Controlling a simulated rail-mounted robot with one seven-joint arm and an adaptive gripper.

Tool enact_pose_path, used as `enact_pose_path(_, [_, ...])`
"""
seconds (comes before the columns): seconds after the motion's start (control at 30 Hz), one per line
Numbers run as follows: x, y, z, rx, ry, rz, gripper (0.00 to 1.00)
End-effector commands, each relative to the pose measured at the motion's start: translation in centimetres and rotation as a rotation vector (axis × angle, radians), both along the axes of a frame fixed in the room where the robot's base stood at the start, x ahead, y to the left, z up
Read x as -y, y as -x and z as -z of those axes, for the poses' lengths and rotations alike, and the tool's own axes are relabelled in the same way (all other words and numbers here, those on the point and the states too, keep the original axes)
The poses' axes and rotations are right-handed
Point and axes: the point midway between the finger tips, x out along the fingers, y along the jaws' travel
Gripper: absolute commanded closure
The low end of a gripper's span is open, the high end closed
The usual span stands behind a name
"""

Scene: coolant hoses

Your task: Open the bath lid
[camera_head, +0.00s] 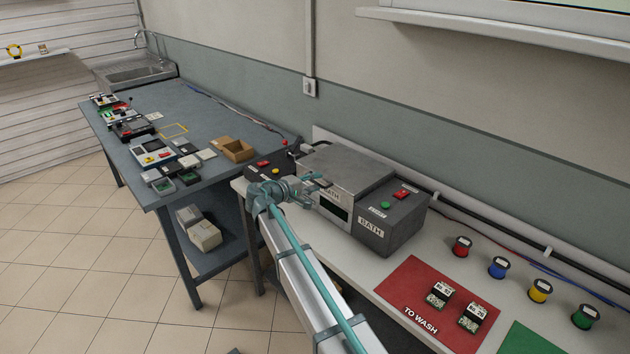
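The bath is a grey metal box (360,222) on the white bench, with a dark window and a BATH label on its front. Its flat grey lid (335,163) lies closed on top. A small dark handle-like part (321,182) shows at the lid's front edge. My gripper (312,184) is at that front edge, close to this part. The fingers are small and partly merge with the bath front, so I cannot tell whether they touch or grip it. The bath's right side carries a control box (391,212) with a green and a red button.
A dark box with red and yellow buttons (268,170) stands left of the bath. A red TO WASH mat (405,285) holds two small boards. Several coloured spools (498,267) stand on the right. A wall (480,165) rises behind; a blue-grey table (212,108) is at left.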

Motion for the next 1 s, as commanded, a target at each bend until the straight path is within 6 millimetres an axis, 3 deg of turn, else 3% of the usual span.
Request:
enact_pose_path(0.37, [0.47, -0.47, 0.15, 0.0, 0.0, 0.0, 0.65])
enact_pose_path(0.6, [0.46, -0.45, 0.15, 0.0, 0.0, 0.0, 1.0])
enact_pose_path(1.0, [0.39, -0.43, 0.09, -0.001, -0.001, 0.0, 1.0])
